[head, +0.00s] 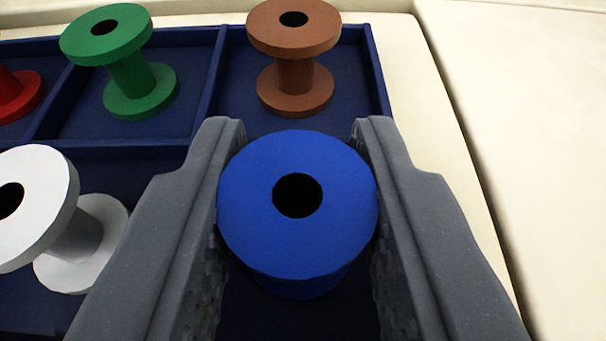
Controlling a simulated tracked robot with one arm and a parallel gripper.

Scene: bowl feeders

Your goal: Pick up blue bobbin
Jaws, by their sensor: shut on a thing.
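The blue bobbin (298,245) is upright between the two grey fingers of my gripper (299,200), with its top flange and round centre hole facing the camera. My gripper is shut on it, one finger on its left side and one on its right. The bobbin is over the near right part of the dark blue tray (378,85). Its lower part is mostly hidden by its top flange, so I cannot tell whether it touches the tray floor.
A brown bobbin (294,75) stands in the compartment behind. A green bobbin (128,72) is at the far left, a red bobbin (14,95) at the left edge, and a white bobbin (60,220) left of my gripper. The pale surface (530,130) on the right is clear.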

